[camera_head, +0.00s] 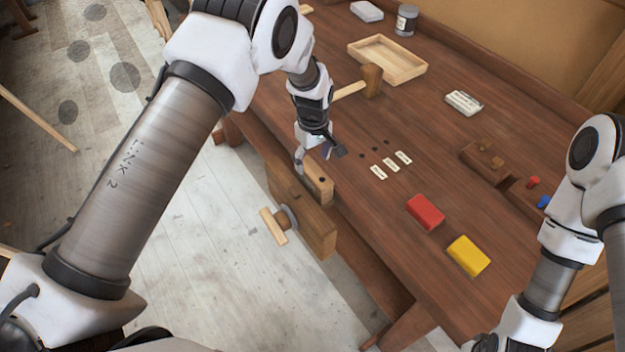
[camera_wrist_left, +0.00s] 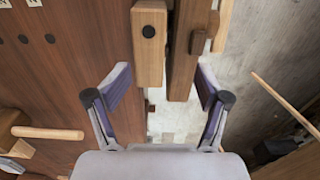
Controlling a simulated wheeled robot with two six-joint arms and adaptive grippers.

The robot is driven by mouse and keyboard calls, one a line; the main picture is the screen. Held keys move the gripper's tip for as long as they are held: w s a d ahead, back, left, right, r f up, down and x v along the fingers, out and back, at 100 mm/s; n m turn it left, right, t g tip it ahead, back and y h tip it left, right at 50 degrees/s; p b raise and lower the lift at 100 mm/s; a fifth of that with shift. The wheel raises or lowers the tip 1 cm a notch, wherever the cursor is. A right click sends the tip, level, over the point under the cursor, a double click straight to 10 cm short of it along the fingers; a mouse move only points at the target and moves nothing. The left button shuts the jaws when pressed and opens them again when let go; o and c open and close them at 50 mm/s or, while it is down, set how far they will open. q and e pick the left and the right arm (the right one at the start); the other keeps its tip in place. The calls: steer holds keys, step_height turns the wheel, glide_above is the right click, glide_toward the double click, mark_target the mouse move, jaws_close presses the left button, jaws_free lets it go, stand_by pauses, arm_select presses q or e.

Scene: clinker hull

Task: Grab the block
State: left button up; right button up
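A light wooden block (camera_head: 318,183) with a dark round hole sits at the bench's near edge, by the vise. In the left wrist view this block (camera_wrist_left: 149,48) lies ahead, between the lines of the fingers and closer to the left one. My left gripper (camera_head: 319,154) is just above and behind it in the head view, open and empty, with both fingers apart from it. A red block (camera_head: 425,211) and a yellow block (camera_head: 468,256) lie on the bench to the right. My right arm enters at the right; its gripper fingers are out of view.
The wooden vise jaw (camera_head: 302,215) with its handle juts from the bench edge. A mallet (camera_head: 371,80) and a shallow wooden tray (camera_head: 388,60) lie farther back. Small white labels (camera_head: 390,164) sit near several dark holes. The bench top (camera_head: 365,240) around the coloured blocks is clear.

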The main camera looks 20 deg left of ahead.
mark_target(314, 170)
arm_select(q)
steer(key=w+f+b, duration=0.2)
steer(key=b, duration=0.3)
steer(key=shift+a, duration=0.1)
steer(key=shift+w+r, duration=0.2)
arm_select(e)
step_height(314, 170, down, 7)
arm_select(q)
step_height(314, 170, down, 3)
steer(key=p, duration=0.3)
steer(key=shift+s+a+f+p, duration=0.1)
steer(key=shift+s+f+p, duration=0.1)
steer(key=shift+p, duration=0.2)
step_height(314, 170, down, 3)
steer(key=shift+w+r+p, duration=0.1)
steer(key=shift+w+p, duration=0.05)
steer(key=shift+p, duration=0.15)
steer(key=shift+w+f, duration=0.1)
steer(key=shift+f, duration=0.2)
jaws_close()
arm_select(e)
step_height(314, 170, up, 4)
steer(key=shift+r, duration=0.15)
